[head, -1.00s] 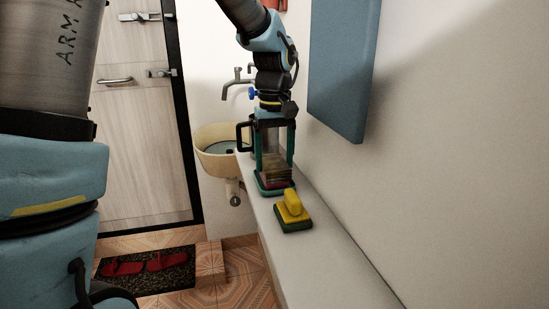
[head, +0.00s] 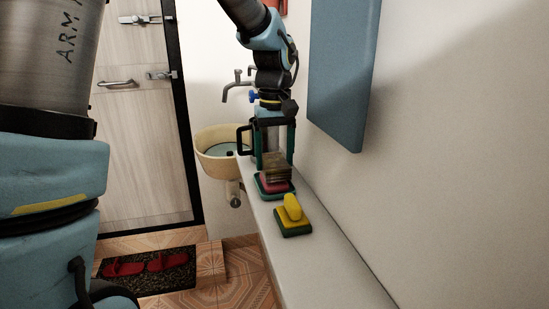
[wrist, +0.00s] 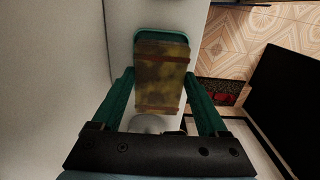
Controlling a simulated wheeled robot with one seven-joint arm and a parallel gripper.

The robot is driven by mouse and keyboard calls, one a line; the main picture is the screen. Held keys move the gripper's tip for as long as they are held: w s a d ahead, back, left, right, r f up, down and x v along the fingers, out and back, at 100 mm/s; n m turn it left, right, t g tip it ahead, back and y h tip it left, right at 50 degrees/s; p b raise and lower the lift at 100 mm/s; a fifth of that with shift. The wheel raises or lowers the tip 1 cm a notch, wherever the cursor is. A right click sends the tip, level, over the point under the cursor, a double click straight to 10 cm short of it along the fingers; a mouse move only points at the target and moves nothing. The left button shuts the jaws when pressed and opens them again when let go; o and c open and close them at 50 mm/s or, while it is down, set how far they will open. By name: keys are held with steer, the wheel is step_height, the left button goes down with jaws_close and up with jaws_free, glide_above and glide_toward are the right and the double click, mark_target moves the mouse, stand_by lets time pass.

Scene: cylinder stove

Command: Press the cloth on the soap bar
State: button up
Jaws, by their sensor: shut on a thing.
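My gripper (head: 275,160) is shut on the cloth (head: 277,170), a mottled brown-yellow piece with reddish-brown bands, which also shows between the green fingers in the wrist view (wrist: 160,75). The pink soap bar (head: 272,187) lies in a green dish (head: 262,193) on the ledge, directly below the cloth. In the head view the cloth's lower edge is right at the top of the soap; I cannot tell whether they touch. In the wrist view the cloth hides the soap, and only the green dish's rim (wrist: 160,32) shows.
A yellow-and-green scrub brush (head: 293,213) stands on the narrow white ledge (head: 325,270), close in front of the dish. The wall (head: 440,180) runs along the right. A yellowish basin (head: 212,160) with a tap stands left of the gripper. The ledge's near part is clear.

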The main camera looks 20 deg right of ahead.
mark_target(274, 162)
steer(key=shift+r+p, duration=2.1)
steer(key=shift+r, duration=0.65)
steer(key=shift+f, duration=0.1)
